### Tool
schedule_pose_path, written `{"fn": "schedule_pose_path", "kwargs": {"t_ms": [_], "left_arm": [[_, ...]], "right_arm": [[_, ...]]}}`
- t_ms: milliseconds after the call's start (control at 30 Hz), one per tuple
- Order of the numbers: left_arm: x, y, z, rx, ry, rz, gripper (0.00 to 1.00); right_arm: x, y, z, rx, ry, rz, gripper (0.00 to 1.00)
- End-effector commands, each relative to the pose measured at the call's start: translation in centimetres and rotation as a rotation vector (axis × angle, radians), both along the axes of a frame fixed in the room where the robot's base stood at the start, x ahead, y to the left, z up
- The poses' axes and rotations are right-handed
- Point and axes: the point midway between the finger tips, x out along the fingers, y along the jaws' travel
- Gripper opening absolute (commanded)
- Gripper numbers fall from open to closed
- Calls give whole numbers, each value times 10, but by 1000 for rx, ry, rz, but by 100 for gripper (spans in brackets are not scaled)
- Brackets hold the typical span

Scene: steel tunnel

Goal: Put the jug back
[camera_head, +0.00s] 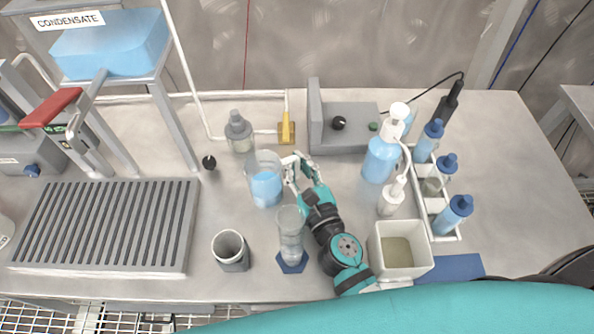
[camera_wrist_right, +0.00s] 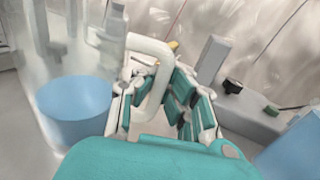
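The jug (camera_head: 266,187) is clear, holds blue liquid and stands upright on the bench, left of my right gripper (camera_head: 304,174). In the right wrist view the jug (camera_wrist_right: 75,110) fills the left side, and its pale looped handle (camera_wrist_right: 163,65) reaches between the fingers of my right gripper (camera_wrist_right: 158,105). The fingers are apart, one on each side of the handle, with a gap visible; I cannot tell whether either touches it. My left gripper is not in view.
A clear cylinder (camera_head: 291,240) on a blue base stands close beside my right arm. A grey cup (camera_head: 231,250) is left of it. A bottle (camera_head: 239,132), a yellow valve (camera_head: 286,130), a pump bottle (camera_head: 381,157), a bottle rack (camera_head: 447,237) and a square bin (camera_head: 399,250) stand around. A slatted drain (camera_head: 105,225) lies left.

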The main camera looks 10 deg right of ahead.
Motion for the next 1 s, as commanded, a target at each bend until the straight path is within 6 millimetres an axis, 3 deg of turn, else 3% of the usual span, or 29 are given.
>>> {"fn": "schedule_pose_path", "kwargs": {"t_ms": [367, 600, 933, 1000], "left_arm": [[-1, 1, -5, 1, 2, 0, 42], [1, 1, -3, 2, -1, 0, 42], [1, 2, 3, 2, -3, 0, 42], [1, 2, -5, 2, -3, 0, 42]], "right_arm": [[0, 0, -5, 1, -1, 0, 0], [0, 0, -3, 0, 0, 0, 29], [0, 0, 3, 0, -1, 0, 29], [-9, -1, -4, 1, 2, 0, 29]]}}
